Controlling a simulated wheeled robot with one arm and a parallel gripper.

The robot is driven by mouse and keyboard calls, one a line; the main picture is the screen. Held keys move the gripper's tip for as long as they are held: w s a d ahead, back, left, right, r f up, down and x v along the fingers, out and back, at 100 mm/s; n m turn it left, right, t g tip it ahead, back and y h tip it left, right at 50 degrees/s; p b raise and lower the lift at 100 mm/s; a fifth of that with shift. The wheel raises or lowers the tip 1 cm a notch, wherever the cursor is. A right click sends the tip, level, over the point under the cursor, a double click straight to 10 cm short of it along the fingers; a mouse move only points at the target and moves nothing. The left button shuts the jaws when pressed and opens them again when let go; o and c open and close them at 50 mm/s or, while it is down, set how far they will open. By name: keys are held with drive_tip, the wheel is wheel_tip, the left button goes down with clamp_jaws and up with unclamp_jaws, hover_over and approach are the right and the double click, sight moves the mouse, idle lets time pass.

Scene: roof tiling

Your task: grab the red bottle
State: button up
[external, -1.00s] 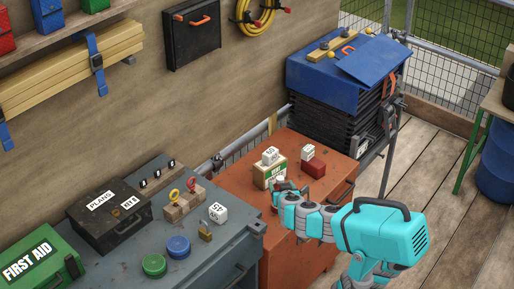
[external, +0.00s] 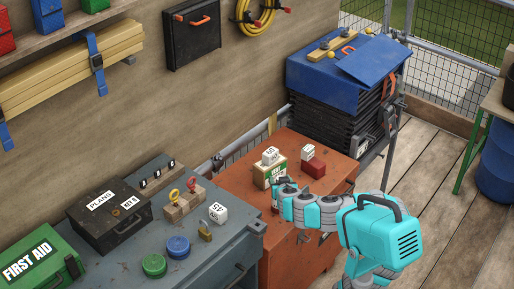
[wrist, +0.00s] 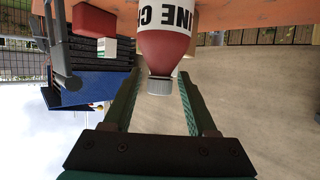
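The red bottle (wrist: 163,48) shows in the wrist view, which is upside down. It has a white label with black letters, of which part reads "INE C", and a grey cap (wrist: 159,86). My gripper (wrist: 159,76) is open, with one green finger on each side of the bottle's cap and neck. Gaps show between the fingers and the cap. The bottle cannot be clearly made out there.
A red block (external: 314,169) and a white block (external: 308,153) stand right of the box. Another white block (external: 270,156) is on the box. A grey cabinet (external: 215,262) with a padlock (external: 205,232) and several small items adjoins on the left. Black crates (external: 345,115) stand behind.

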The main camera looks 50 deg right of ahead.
clamp_jaws()
idle(1.1)
